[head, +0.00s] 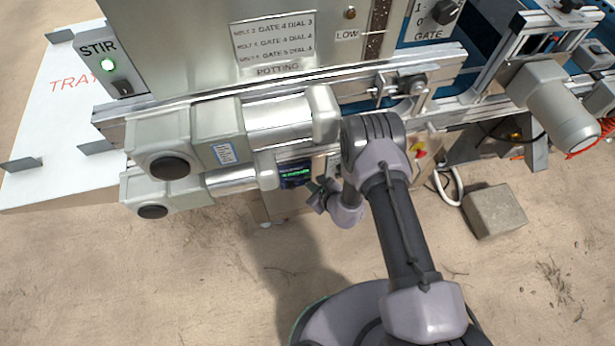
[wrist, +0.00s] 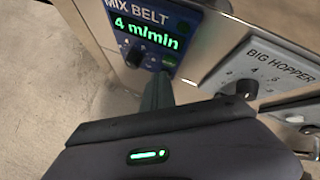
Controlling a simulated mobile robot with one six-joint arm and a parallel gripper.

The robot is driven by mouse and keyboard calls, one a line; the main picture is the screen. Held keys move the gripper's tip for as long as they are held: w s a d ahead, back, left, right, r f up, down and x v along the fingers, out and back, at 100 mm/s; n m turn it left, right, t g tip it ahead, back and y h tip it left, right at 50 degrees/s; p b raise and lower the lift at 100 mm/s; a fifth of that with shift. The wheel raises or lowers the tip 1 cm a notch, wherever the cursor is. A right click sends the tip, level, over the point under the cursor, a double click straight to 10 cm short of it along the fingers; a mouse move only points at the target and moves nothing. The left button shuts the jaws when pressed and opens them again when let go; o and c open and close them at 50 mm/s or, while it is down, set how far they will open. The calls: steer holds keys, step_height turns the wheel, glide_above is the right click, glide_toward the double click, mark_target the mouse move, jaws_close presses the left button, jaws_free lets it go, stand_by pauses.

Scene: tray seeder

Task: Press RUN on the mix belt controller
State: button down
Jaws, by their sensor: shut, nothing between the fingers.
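The mix belt controller (wrist: 150,28) is a blue panel in the wrist view, lettered MIX BELT, with a lit green display (wrist: 147,33) reading 4 m/min. Below the display are a dark knob or button (wrist: 135,57) and a small green button (wrist: 169,61), whose label I cannot read. My gripper (wrist: 160,80) is shut and empty, its narrow fingertips just below the green button. I cannot tell whether they touch the panel. In the head view the controller's display (head: 295,173) shows below the motors, with my gripper (head: 316,190) close to its right.
A grey BIG HOPPER dial panel (wrist: 265,72) stands right of the controller. In the head view, two grey motors (head: 185,135) overhang the controller. A concrete block (head: 494,210) lies at the right. Sandy ground in front is mostly clear.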

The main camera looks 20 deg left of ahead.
steer(key=shift+w+a, duration=0.1)
stand_by(0.6)
steer(key=shift+w+a+b, duration=0.15)
steer(key=shift+w+b, duration=0.1)
steer(key=shift+b, duration=0.1)
